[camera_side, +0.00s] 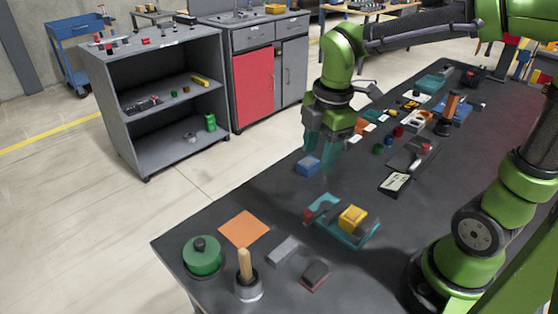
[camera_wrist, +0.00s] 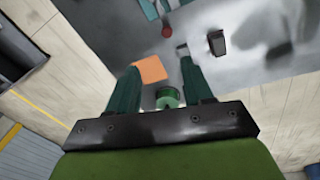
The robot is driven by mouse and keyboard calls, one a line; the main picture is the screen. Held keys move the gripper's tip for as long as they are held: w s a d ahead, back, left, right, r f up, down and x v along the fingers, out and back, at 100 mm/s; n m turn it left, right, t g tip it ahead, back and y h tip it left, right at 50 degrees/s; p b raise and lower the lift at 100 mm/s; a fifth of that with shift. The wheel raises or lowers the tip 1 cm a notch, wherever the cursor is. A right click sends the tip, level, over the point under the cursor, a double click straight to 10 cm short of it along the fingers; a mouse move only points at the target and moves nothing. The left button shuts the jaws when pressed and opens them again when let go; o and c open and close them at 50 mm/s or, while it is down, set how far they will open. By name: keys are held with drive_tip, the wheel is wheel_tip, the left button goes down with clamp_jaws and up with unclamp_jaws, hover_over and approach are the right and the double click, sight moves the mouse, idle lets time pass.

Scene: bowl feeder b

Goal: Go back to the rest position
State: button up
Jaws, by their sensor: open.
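My gripper (camera_side: 320,163) hangs over the far edge of the dark table (camera_side: 240,192), with its teal fingers pointing down. In the wrist view the two fingers (camera_wrist: 158,58) stand apart, with nothing held between them. A small blue block (camera_side: 308,166) appears just below the fingers in the side view. I cannot tell the exact height gap between them. The wrist view looks past the fingers to an orange square (camera_wrist: 151,69) and a green round object (camera_wrist: 168,100).
A teal tray (camera_side: 330,228) with a yellow block (camera_side: 352,217) lies right of the orange sheet (camera_side: 244,229). A green lidded pot (camera_side: 203,258) and a wooden-handled tool (camera_side: 246,275) stand at the near corner. Several small parts crowd the far right. A grey shelf (camera_side: 165,130) stands beyond the table.

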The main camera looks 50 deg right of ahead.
drive_tip(key=s+r+m+t+y, duration=0.1)
drive_tip(key=s+r+m+t, duration=0.1)
drive_tip(key=m, duration=0.7)
drive_tip(key=s+d+r+m+t, duration=0.1)
drive_tip(key=s+m+t, duration=0.3)
drive_tip(key=m, duration=0.6)
drive_tip(key=shift+s+d+r+y, duration=0.3)
drive_tip(key=shift+s+r+y, duration=0.1)
drive_tip(key=shift+s+r, duration=0.15)
